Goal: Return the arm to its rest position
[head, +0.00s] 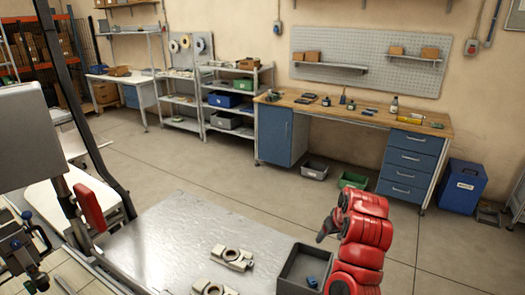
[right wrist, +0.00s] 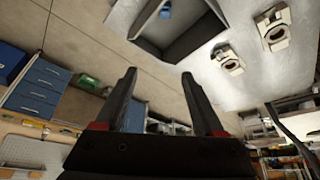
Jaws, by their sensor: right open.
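My right arm comes in red at the lower right of the head view, bent over the floor beyond the metal table (head: 165,235). Its gripper (head: 323,232) points to the left there, small and partly hidden by the arm. In the right wrist view the right gripper (right wrist: 161,85) has its two dark fingers well apart, with nothing between them. It is clear of the table and of the grey bin. My left gripper does not show in either view.
A dark grey bin (head: 291,272) with a small blue piece (head: 311,281) stands at the table's right end, close to my right arm. Two metal blocks with round holes (head: 232,258) (head: 213,291) lie left of it. A workbench (head: 355,113) and open floor lie beyond.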

